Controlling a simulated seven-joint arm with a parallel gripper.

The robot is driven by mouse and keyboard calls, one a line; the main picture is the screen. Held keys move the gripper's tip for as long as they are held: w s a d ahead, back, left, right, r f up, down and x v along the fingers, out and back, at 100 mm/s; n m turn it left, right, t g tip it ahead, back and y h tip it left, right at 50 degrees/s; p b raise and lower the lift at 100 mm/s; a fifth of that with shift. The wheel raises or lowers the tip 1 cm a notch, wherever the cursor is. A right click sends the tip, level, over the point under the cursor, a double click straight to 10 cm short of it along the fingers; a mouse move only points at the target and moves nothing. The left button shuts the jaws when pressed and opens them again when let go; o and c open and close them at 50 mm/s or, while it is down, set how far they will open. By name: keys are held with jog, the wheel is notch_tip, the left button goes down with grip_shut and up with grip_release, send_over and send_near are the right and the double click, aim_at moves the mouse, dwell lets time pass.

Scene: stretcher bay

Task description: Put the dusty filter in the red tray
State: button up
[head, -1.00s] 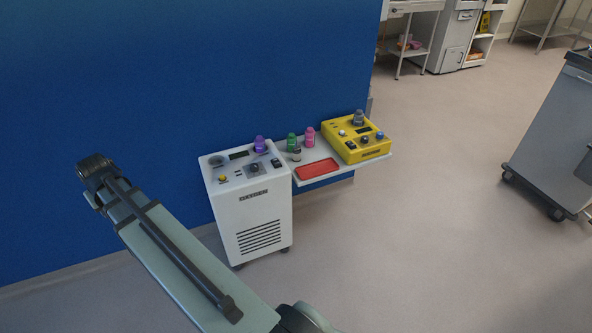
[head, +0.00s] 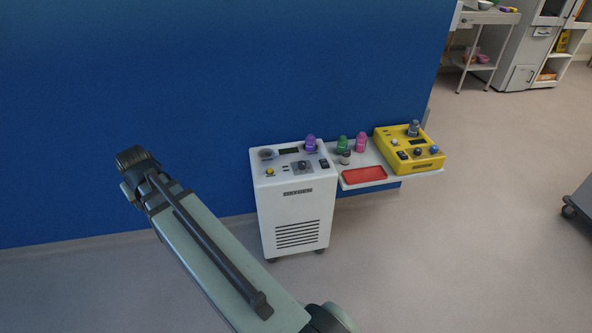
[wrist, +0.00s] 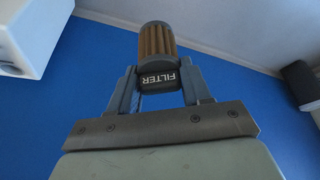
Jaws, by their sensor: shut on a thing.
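The dusty filter (wrist: 157,40) has a brown, pleated body and a dark cap lettered "FILTER" in the wrist view. My gripper (wrist: 159,72) is shut on it at the cap, with one finger on each side. The red tray (head: 364,175) is a shallow rectangle near the front edge of a light shelf (head: 436,172), right of the white oxygen cabinet. It looks empty.
Green (head: 342,145) and pink (head: 361,142) bottles and a small grey-topped one (head: 346,157) stand behind the tray. A yellow device (head: 388,137) is to its right. The white cabinet (head: 294,205) carries a purple bottle (head: 310,143). A blue wall (head: 200,80) is behind.

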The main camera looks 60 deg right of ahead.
jog(key=s+d+f+m+h, duration=0.1)
jog(key=s+d+f+m, duration=0.15)
jog(key=d, duration=0.85)
jog(key=s+d+f+m+g, duration=0.15)
jog(key=s+d, duration=0.25)
jog(key=d, duration=0.7)
jog(key=s+d+f+m+h, duration=0.1)
jog(key=s+d+m, duration=0.15)
jog(key=d, duration=0.85)
jog(key=s+d+f+m+g, duration=0.25)
jog(key=s+d+m, duration=0.25)
jog(key=s+d, duration=0.6)
jog(key=s+d+f+m+g, duration=0.1)
jog(key=s+d+f+m, duration=0.45)
jog(key=d, duration=0.95)
jog(key=s+d+f+m+g, duration=0.1)
jog(key=s+d+m, duration=0.3)
jog(key=s+d, duration=0.8)
jog(key=f+m, duration=0.1)
jog(key=f, duration=0.2)
jog(key=d+f+m+g, duration=0.1)
jog(key=f, duration=0.2)
jog(key=d+f+m, duration=0.1)
jog(key=f, duration=0.3)
jog(key=shift+w+m+g, duration=0.3)
jog(key=shift+w, duration=0.05)
jog(key=shift+f, duration=0.1)
